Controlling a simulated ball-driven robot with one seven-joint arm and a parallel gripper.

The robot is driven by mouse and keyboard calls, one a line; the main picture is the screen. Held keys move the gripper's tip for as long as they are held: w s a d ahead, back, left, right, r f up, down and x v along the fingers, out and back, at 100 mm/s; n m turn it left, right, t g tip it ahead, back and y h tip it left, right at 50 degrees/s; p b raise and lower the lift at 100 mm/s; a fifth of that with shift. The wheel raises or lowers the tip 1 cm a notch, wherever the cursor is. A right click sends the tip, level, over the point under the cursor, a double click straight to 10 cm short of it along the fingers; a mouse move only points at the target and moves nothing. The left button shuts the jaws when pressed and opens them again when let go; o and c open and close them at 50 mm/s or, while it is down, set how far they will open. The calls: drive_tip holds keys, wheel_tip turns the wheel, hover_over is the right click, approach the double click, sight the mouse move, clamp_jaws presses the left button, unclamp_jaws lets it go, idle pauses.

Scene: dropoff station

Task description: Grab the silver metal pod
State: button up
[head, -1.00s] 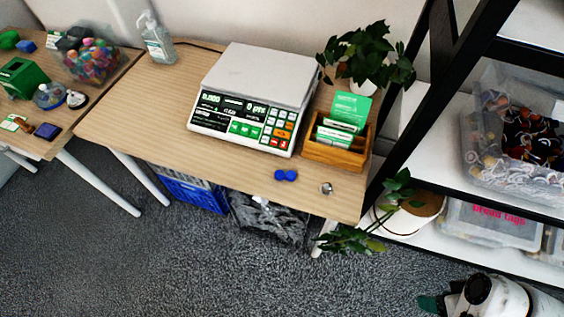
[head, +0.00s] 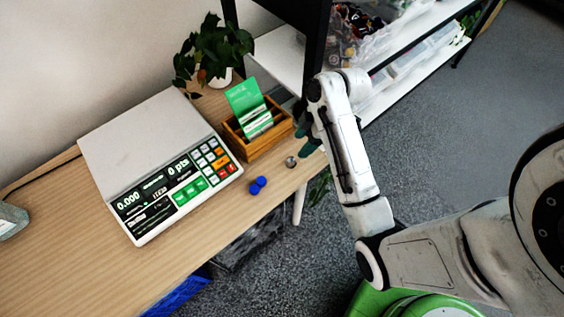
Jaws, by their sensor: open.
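The silver metal pod (head: 291,162) is a small round shiny piece on the table near its front right edge, in the head view. My gripper (head: 305,140) has dark green fingers and is beside the pod, just up and to the right of it in the picture. It is open and holds nothing that I can see. My arm covers part of the fingers, and I cannot tell the exact height above the table.
A potted plant (head: 215,50) and a black-framed shelf (head: 318,40) are behind. The table's front strip (head: 225,215) is clear.

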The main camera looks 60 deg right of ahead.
sight(291, 159)
drive_tip(key=x, duration=0.3)
drive_tip(key=shift+s+x, duration=0.1)
drive_tip(key=shift+x, duration=1.25)
drive_tip(key=shift+s+x, duration=0.15)
drive_tip(key=shift+x, duration=1.15)
drive_tip(key=shift+d+f, duration=0.15)
clamp_jaws()
